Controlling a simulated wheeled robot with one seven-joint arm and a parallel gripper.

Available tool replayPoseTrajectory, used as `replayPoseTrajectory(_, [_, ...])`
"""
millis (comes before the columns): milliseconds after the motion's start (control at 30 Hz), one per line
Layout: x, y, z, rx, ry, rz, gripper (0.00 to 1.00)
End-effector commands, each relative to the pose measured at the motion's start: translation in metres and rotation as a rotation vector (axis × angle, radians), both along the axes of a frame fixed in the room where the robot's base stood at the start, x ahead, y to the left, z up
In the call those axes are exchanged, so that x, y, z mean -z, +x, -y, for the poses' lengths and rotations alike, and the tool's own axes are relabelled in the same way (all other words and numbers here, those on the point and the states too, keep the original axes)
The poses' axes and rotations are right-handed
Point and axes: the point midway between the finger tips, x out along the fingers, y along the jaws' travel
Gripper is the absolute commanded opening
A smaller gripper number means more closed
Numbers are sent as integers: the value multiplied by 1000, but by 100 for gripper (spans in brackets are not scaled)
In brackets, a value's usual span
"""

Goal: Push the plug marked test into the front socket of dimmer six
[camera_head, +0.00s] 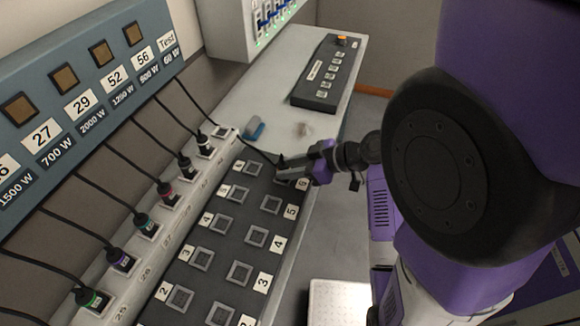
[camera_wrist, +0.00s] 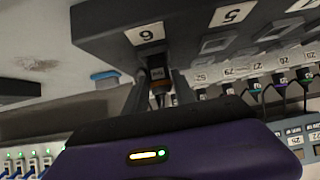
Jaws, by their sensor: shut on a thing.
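My gripper (camera_head: 290,173) is at the far end of the dark dimmer block (camera_head: 183,262), by the right-hand label 6 (camera_head: 303,184). In the wrist view my gripper (camera_wrist: 160,92) is shut on a dark plug (camera_wrist: 157,74) with a brownish band, just below the label 6 (camera_wrist: 146,33). A black cable (camera_head: 238,136) runs from the end of the wall panel marked Test (camera_head: 167,41) to my gripper. The plug's tip and the front socket of dimmer six are hidden, so I cannot tell how far in it sits.
Several other plugs (camera_head: 168,190) on cables stand in a pale row left of the block. A blue object (camera_head: 254,129) lies on the bench beyond. A black controller (camera_head: 327,74) with an orange knob is at the back.

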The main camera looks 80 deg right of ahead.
Motion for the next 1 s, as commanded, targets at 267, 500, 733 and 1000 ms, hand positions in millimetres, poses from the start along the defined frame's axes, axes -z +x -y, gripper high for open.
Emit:
replayPoseTrajectory(267, [4,-1,0,1,5,-5,0])
replayPoseTrajectory(500, [3,-1,0,1,5,-4,57])
replayPoseTrajectory(733, [2,-1,0,1,4,-3,57])
replayPoseTrajectory(1000, [-11,-20,-4,4,1,-4,57])
